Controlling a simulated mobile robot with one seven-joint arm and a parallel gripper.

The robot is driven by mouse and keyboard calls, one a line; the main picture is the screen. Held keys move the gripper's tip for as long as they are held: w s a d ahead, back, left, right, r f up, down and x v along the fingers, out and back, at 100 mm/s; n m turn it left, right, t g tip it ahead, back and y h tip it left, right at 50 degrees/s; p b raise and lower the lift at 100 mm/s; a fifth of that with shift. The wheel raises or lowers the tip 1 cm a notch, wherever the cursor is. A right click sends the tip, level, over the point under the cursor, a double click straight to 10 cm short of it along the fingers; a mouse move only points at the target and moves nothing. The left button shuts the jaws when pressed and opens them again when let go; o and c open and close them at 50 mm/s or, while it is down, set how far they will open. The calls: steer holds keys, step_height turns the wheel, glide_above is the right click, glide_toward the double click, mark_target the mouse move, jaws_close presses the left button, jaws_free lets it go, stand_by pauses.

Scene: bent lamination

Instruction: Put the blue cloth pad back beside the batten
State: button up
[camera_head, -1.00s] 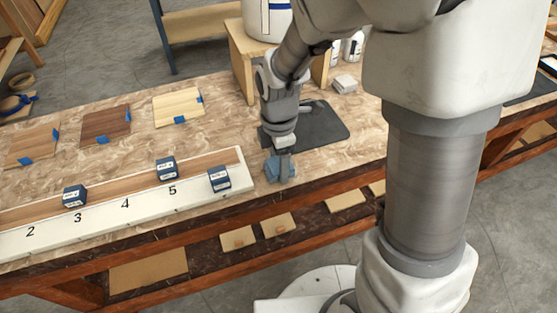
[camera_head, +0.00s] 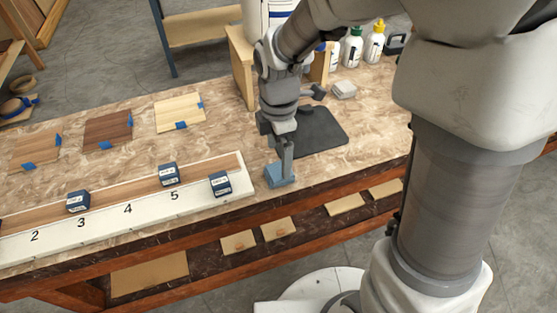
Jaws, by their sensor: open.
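The blue cloth pad (camera_head: 275,177) lies on the bench just beyond the right end of the batten. My gripper (camera_head: 286,172) is over the pad, with its fingers pointing down at it. The gripper is open; its fingers partly hide the pad, and I cannot tell whether they touch it. The batten (camera_head: 120,217) is a long white strip with printed numbers and a wooden strip along it, at the left front of the bench.
Small dark blue blocks (camera_head: 78,201) sit on the batten. Wood samples with blue tape (camera_head: 107,130) lie behind it. A dark mat (camera_head: 322,132) lies behind my gripper. Bottles (camera_head: 353,47) stand at the back right. The bench front edge is close to the pad.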

mark_target(279, 170)
step_height(279, 170, up, 6)
steer(key=p, duration=0.1)
steer(key=s+d+r+m+t, duration=0.5)
steer(key=s+d+r+m, duration=0.5)
steer(key=m, duration=1.1)
steer(key=shift+s+d+r+t, duration=0.35)
steer(key=shift+s+r, duration=0.15)
steer(key=shift+s, duration=0.7)
steer(key=shift+r, duration=0.1)
step_height(279, 170, up, 8)
steer(key=p, duration=0.8)
